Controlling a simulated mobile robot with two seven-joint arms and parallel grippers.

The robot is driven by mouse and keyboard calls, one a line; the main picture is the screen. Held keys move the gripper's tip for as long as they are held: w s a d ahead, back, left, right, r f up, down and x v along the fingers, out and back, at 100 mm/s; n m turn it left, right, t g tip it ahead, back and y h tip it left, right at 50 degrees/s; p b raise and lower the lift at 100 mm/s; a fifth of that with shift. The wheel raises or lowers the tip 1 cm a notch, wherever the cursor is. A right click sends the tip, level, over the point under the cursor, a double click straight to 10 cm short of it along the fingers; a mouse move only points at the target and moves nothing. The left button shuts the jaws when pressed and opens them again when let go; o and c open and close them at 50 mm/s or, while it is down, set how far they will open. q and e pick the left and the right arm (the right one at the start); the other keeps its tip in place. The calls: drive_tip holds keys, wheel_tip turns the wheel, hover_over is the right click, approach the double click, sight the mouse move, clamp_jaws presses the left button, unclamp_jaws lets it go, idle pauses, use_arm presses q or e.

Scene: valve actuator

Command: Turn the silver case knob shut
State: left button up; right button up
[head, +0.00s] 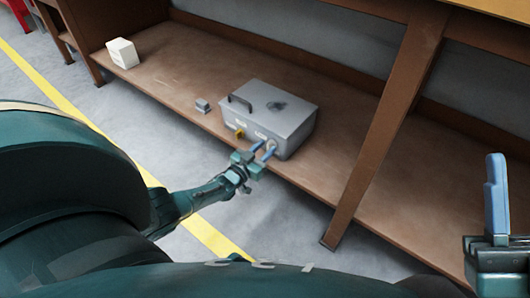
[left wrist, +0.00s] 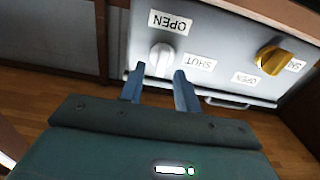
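The grey metal case (head: 285,118) sits on the brown lower shelf, with a dark handle on top. Its front carries a silver knob (left wrist: 161,57) and a gold knob (left wrist: 270,60), each with OPEN and SHUT labels that appear upside down in the left wrist view. The gold knob also shows in the head view (head: 239,133). My left gripper (head: 267,149) is at the case front. Its fingers are apart, with the silver knob between and just beyond the tips (left wrist: 159,71); contact cannot be told. My right gripper (head: 496,195) is at the right edge, away from the case; its finger gap is unclear.
A small grey block (head: 202,105) lies left of the case. A white box (head: 122,53) stands at the shelf's far left. A slanted brown post (head: 385,125) rises right of the case. The floor in front has a yellow line (head: 85,118).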

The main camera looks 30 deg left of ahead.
use_arm(q)
drive_tip(key=shift+w, duration=0.35)
drive_tip(key=shift+c, duration=0.4)
clamp_jaws()
